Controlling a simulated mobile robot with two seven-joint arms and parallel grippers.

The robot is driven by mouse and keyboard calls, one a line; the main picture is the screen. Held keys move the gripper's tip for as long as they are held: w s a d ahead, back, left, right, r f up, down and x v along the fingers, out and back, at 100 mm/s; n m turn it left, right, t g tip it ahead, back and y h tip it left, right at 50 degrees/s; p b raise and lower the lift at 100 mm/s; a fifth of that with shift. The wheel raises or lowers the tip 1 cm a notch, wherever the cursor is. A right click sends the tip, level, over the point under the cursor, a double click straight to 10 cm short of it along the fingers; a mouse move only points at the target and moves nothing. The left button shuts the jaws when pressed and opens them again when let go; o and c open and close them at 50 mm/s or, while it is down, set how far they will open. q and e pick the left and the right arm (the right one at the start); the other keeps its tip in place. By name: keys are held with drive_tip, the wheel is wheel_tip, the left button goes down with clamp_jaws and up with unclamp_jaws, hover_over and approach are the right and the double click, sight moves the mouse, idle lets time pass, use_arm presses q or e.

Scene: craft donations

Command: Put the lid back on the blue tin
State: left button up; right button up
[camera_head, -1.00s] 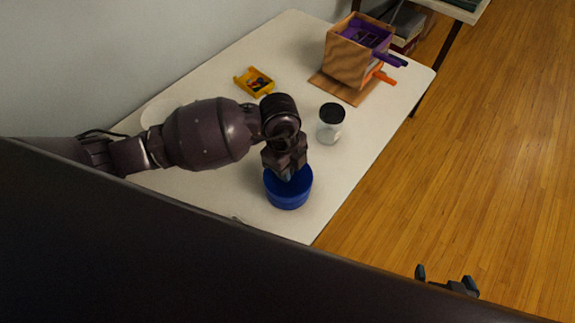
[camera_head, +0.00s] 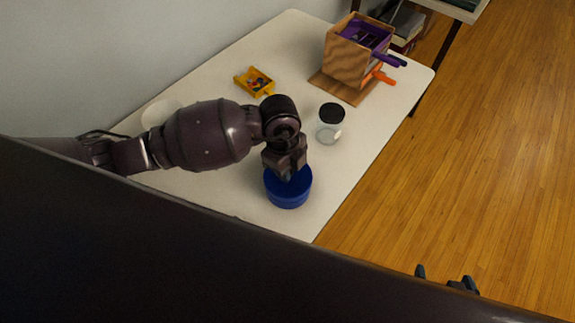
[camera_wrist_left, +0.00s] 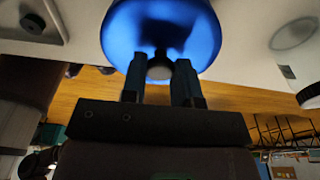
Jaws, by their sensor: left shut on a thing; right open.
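The blue tin (camera_head: 288,203) stands upright on the white table near its front edge. Its blue lid (camera_head: 301,184) appears to lie on top of the tin, though my gripper covers part of it and I cannot tell if it sits fully down. My left gripper (camera_head: 287,174) is over the lid, pointing down, shut on the lid's small knob. My right gripper (camera_head: 446,281) is open and empty at the bottom right, over the floor.
A clear jar with a black lid (camera_head: 329,128) stands just behind the tin. A yellow tray (camera_head: 254,81) with small dark and red items lies further back. A wooden box (camera_head: 348,62) with purple and orange pieces stands at the far end. A pale round thing (camera_head: 160,112) is left.

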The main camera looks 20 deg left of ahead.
idle(0.9)
use_arm(q)
drive_tip(key=shift+p, duration=0.3)
drive_tip(key=o, duration=1.5)
drive_tip(key=shift+c, duration=0.2)
